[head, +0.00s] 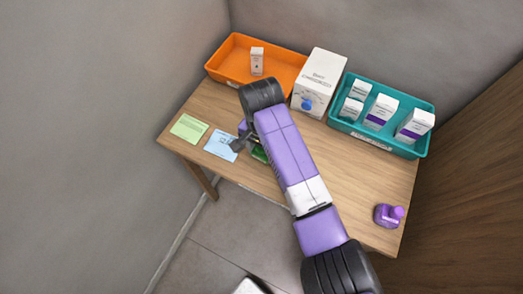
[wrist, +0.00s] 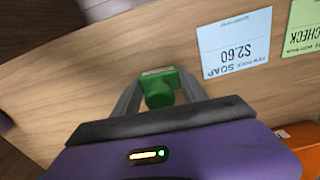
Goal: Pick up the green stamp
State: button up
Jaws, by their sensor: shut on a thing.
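The green stamp (wrist: 160,90) is between the two fingers of my gripper (wrist: 160,92) in the wrist view, and the fingers are shut on it. In the head view my gripper (head: 243,142) is over the left part of the wooden table, and the green stamp (head: 260,154) shows only partly beside my arm. I cannot tell whether the stamp touches the table.
A blue price card (head: 220,145) and a green card (head: 188,128) lie left of my gripper. An orange tray (head: 225,62), a white box (head: 318,78) and a teal tray (head: 421,148) with several boxes line the back. A purple stamp-like object (head: 388,215) stands at the right front.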

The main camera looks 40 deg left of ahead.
notch_tip(320, 180, up, 12)
jog(key=shift+f+b, duration=0.25)
jog(key=shift+b, duration=0.2)
notch_tip(320, 180, up, 8)
jog(key=p, duration=0.6)
jog(key=shift+r, duration=0.15)
